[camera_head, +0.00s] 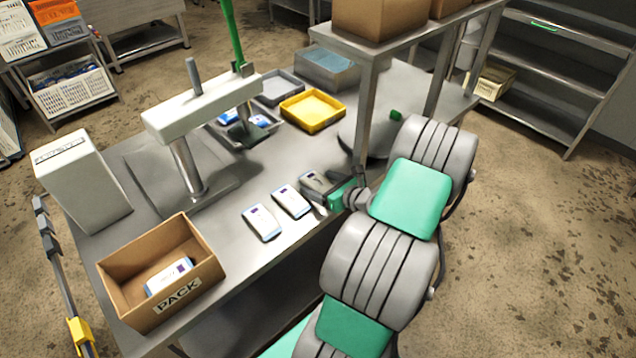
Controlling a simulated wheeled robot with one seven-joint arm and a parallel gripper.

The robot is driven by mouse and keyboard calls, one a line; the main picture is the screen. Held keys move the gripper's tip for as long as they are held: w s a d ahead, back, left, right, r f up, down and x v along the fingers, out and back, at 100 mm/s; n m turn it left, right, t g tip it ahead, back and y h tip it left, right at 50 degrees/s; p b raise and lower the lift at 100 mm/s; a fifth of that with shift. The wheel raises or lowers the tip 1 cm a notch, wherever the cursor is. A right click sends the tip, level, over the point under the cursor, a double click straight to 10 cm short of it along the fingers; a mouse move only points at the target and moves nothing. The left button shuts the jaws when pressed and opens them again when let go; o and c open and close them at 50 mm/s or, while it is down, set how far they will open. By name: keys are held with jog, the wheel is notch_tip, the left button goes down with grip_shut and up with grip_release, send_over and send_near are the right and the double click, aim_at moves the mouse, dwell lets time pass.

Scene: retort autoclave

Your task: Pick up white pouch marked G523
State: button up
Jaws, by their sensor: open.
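Three pouches lie in a row on the metal table's front edge. The left white pouch (262,222) and the middle white pouch (290,201) are in full view, each with a dark label patch. A third pouch (309,178) lies at the right, partly hidden by my gripper (317,196). My gripper is open, low over the table, at the right end of the row and just right of the middle pouch. I cannot tell whether it touches the third pouch. The markings are too small to read, so I cannot tell which pouch is G523.
A cardboard box marked PACK (127,298) holds another white pouch (168,276). A press-like machine (203,105) stands behind the row. A yellow tray (313,112) and grey trays sit farther back. A metal shelf post (364,120) rises close behind my gripper.

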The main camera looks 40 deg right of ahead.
jog(key=c, duration=1.5)
